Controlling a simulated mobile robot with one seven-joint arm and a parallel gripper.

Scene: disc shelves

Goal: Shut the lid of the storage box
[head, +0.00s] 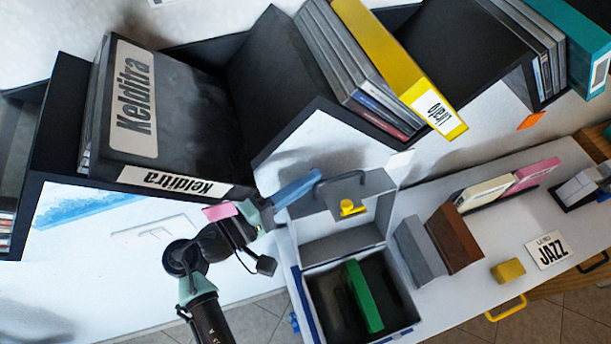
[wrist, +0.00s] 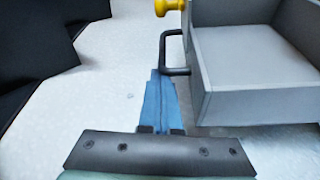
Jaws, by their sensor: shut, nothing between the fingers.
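The storage box (head: 398,334) stands on the white surface in the head view, with its dark inside showing and a green case (head: 364,296) standing in it. Its grey lid (head: 375,187) is open and raised, with a yellow knob (head: 348,207) and a dark handle. In the wrist view the lid (wrist: 255,62) fills the right side, with the black handle (wrist: 165,52) on its left edge and the yellow knob (wrist: 167,6) above. My gripper (head: 316,175) has its blue fingers together and empty, beside the lid's handle. The fingertips (wrist: 156,75) appear close to the handle; contact is unclear.
A large black binder (head: 165,115) leans at the left, and a yellow binder (head: 395,65) stands among cases above. A grey block (head: 418,250) and a brown block (head: 453,240) stand right of the box. A small yellow block (head: 508,270) lies farther right.

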